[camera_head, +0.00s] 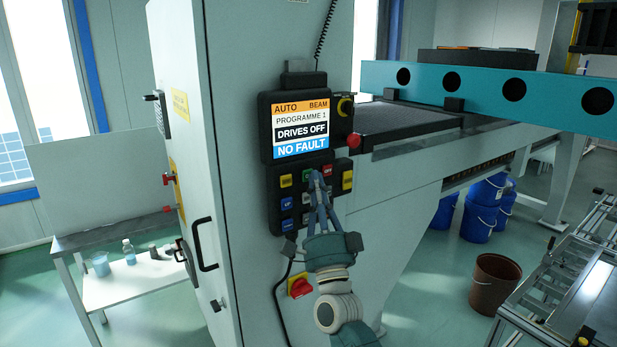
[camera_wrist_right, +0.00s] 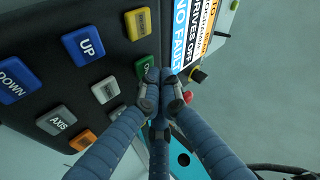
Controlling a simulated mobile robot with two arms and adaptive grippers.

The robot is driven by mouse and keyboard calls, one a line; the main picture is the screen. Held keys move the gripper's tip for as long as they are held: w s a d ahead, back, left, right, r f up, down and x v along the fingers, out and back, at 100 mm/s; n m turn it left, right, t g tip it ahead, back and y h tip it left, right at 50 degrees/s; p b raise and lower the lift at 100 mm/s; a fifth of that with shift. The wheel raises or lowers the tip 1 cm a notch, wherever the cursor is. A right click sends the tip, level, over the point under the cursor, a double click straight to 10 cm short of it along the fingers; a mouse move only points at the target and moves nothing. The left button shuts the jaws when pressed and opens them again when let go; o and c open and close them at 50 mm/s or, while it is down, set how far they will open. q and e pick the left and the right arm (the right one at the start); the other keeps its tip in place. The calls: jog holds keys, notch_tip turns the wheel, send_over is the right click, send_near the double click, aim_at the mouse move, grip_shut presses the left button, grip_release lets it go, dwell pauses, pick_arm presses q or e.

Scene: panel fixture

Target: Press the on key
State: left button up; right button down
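The green key (camera_head: 307,174), partly hidden, sits on the dark keypad (camera_head: 277,212) below the screen. In the right wrist view the green key (camera_wrist_right: 145,65) shows a white letter, the rest covered by my fingertips. My right gripper (camera_head: 316,176) is in front of the upper keypad rows. In the wrist view its fingertips (camera_wrist_right: 161,80) are brought together, with nothing seen between them, right beside and overlapping the green key. I cannot tell whether they touch it. The screen (camera_head: 302,127) reads "DRIVES OFF" and "NO FAULT". My left gripper is not in view.
Yellow, blue, grey and red keys surround the green one; a blue UP key (camera_wrist_right: 83,45) is nearby. A red mushroom button (camera_head: 354,140) sticks out right of the screen. A red rotary switch (camera_head: 300,287) is below, and a cable hangs by the panel.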

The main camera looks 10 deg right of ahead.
jog(key=shift+w+a+b, duration=0.15)
jog(key=shift+w+b, duration=0.15)
jog(key=shift+w, duration=0.05)
jog(key=shift+s, duration=0.1)
dwell(0.5)
jog(key=shift+s+d+p, duration=0.3)
jog(key=shift+s+p, duration=0.1)
jog(key=shift+s, duration=0.3)
jog(key=s, duration=0.1)
jog(key=s+d+p, duration=0.1)
jog(key=s, duration=0.1)
jog(key=s+p, duration=0.1)
jog(key=shift+s+d, duration=0.35)
dwell(0.3)
